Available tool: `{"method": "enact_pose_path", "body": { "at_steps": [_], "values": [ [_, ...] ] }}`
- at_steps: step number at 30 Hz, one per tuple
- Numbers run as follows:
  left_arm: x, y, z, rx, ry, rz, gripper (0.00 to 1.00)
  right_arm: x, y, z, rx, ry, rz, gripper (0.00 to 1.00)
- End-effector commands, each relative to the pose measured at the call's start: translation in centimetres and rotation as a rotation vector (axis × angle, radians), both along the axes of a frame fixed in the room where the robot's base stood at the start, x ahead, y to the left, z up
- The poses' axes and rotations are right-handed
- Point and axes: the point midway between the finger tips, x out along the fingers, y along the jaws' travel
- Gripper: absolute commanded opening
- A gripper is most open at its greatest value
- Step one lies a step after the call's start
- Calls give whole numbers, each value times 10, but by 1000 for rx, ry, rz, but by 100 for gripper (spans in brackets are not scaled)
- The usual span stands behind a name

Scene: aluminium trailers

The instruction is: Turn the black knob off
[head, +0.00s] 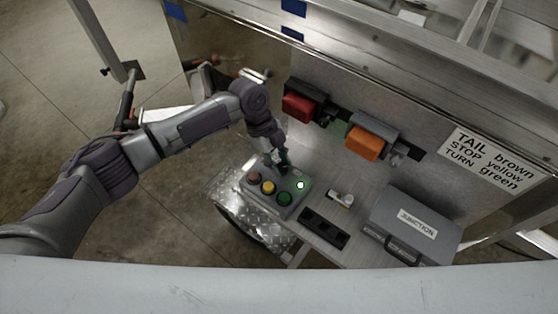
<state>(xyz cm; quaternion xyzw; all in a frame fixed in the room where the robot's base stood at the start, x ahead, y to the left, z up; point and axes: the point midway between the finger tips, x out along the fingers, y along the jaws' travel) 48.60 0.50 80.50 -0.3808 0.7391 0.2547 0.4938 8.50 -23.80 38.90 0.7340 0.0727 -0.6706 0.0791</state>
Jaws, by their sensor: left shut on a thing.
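A grey control box (254,190) sits on the metal surface below the middle of the head view. It carries a reddish-brown button (254,177), a yellow button (268,187), a green button (284,198) and a lit green lamp (301,185). My left gripper (281,167) reaches down onto the upper part of the box, beside the lamp. It is shut on the black knob, which its fingers and wrist mostly hide. The knob's angle cannot be told. My right gripper is not in view.
A red lamp (298,107) and an orange lamp (365,145) are mounted behind the box. To its right are a small white-topped part (341,199), a black strip (325,229) and a grey junction box (424,213). A wiring label (489,158) is at the right.

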Motion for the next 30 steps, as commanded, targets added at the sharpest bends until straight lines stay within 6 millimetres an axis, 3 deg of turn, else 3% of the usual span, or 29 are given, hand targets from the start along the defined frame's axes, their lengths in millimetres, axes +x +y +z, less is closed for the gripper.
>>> {"method": "enact_pose_path", "body": {
  "at_steps": [11,30],
  "values": [
    [-3,1,4,-1,3,184,0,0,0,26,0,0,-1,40],
    [-8,1,6,-1,3,784,0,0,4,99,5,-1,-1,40]
  ]
}}
